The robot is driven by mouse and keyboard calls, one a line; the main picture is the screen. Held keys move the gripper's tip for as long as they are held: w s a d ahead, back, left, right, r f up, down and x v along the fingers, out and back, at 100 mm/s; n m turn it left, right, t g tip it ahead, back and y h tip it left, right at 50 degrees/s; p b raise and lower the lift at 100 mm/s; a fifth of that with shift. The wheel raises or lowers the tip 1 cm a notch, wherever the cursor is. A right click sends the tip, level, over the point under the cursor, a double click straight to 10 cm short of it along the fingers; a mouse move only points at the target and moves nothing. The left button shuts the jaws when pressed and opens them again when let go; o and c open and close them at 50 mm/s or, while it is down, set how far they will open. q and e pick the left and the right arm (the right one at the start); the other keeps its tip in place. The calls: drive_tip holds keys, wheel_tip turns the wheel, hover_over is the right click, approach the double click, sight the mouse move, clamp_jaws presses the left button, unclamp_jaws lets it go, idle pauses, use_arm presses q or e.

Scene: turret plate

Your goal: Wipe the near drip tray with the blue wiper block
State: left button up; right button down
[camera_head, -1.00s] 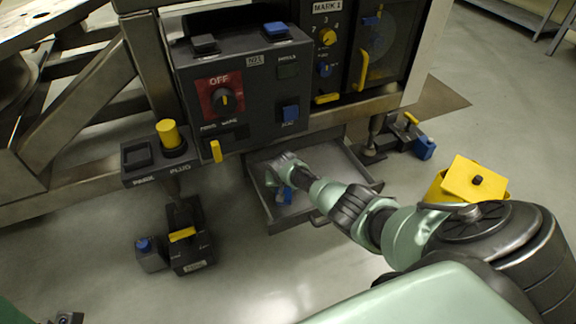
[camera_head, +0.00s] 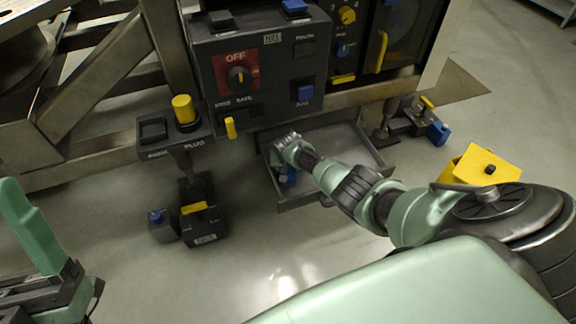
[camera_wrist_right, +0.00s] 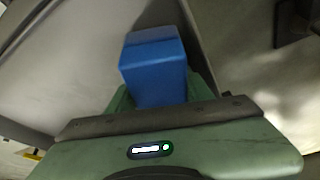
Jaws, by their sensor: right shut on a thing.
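The near drip tray (camera_head: 349,140) is a grey, shallow, open tray sticking out under the control box. My right gripper (camera_head: 284,168) reaches down into its left part from the right. It is shut on the blue wiper block (camera_head: 289,178), which is partly hidden by the gripper in the head view. In the right wrist view the blue wiper block (camera_wrist_right: 154,68) stands out between the fingers, against the grey tray. I cannot tell whether the block touches the tray floor. My left arm's green and black end (camera_head: 45,250) shows at the left edge, its jaws unclear.
A control box (camera_head: 262,75) with knobs and buttons overhangs the tray's back. A dark box with a yellow handle (camera_head: 200,215) stands on the floor at left. A yellow bin (camera_head: 485,167) is at right, near my right arm. The floor in front of the tray is clear.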

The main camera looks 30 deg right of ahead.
wheel_tip(320, 180, up, 2)
drive_tip(key=shift+r+p, duration=0.1)
drive_tip(key=shift+p, duration=0.85)
use_arm(q)
drive_tip(key=w+d+f+g+y, duration=0.1)
drive_tip(key=w+f+g+y, duration=0.1)
drive_tip(key=w+f+g, duration=0.6)
use_arm(e)
drive_tip(key=shift+r+p, duration=0.3)
drive_tip(key=shift+p, duration=0.05)
drive_tip(key=shift+r+p, duration=0.55)
drive_tip(key=shift+p, duration=0.05)
drive_tip(key=shift+r+p, duration=0.65)
use_arm(q)
wheel_tip(320, 180, down, 12)
drive_tip(key=w+a+g+y, duration=0.1)
drive_tip(key=g+y, duration=0.1)
drive_tip(key=g, duration=0.3)
drive_tip(key=shift+w+g+y, duration=0.3)
drive_tip(key=shift+g+y, duration=0.1)
drive_tip(key=shift+a+r, duration=0.1)
drive_tip(key=shift+r, duration=0.05)
use_arm(e)
drive_tip(key=shift+r, duration=0.1)
